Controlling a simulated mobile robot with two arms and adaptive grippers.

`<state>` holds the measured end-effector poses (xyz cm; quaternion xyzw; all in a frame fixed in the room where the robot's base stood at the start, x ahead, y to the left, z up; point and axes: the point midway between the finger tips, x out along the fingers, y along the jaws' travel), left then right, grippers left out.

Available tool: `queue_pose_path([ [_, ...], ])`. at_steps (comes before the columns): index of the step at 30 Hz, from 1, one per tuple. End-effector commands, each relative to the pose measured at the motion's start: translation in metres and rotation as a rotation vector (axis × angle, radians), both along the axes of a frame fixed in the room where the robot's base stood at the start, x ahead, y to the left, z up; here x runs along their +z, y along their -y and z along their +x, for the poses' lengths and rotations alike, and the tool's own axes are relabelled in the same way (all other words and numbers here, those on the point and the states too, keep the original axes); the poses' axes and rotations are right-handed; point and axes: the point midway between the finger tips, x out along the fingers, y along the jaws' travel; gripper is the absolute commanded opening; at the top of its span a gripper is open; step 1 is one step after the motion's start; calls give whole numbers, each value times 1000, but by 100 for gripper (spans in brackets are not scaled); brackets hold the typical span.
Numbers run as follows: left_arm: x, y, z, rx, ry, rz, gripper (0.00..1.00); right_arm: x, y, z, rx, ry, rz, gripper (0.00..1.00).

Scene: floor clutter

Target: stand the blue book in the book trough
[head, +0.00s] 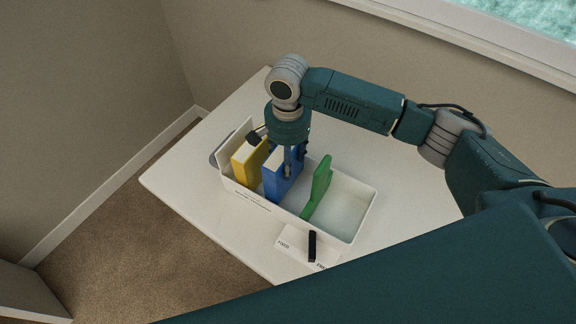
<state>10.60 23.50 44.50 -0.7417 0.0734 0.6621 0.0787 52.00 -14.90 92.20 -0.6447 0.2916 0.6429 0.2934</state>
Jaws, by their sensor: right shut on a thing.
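The white book trough (258,204) stands on the white table. The blue book (277,180) is upright inside it, between a yellow book (246,164) on its left and a green bookend-like piece (319,187) on its right. My right gripper (289,165) points down and is shut on the blue book near its top. The gripper and wrist hide part of the book's far side, and the trough wall hides its bottom edge. My left gripper is not in view.
The trough's right end (347,202) is empty. The white table (178,178) is bare at left. Walls stand behind and to the left.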

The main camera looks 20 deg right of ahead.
Motion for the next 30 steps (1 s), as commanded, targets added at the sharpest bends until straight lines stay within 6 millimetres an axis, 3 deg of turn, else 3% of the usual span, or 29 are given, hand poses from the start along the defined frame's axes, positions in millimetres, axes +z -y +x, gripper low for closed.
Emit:
queue_pose_path([
  [7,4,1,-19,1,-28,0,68,-33,0,-1,-1,-2,-1,10],
  [18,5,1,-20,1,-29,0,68,-37,0,-1,0,-1,0,10],
  [19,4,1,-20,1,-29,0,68,-39,0,-1,0,-2,-1,54],
  [21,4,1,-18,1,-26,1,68,-39,0,-1,0,-2,-1,68],
  [30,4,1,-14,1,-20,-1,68,-38,0,-1,0,-2,-1,68],
])
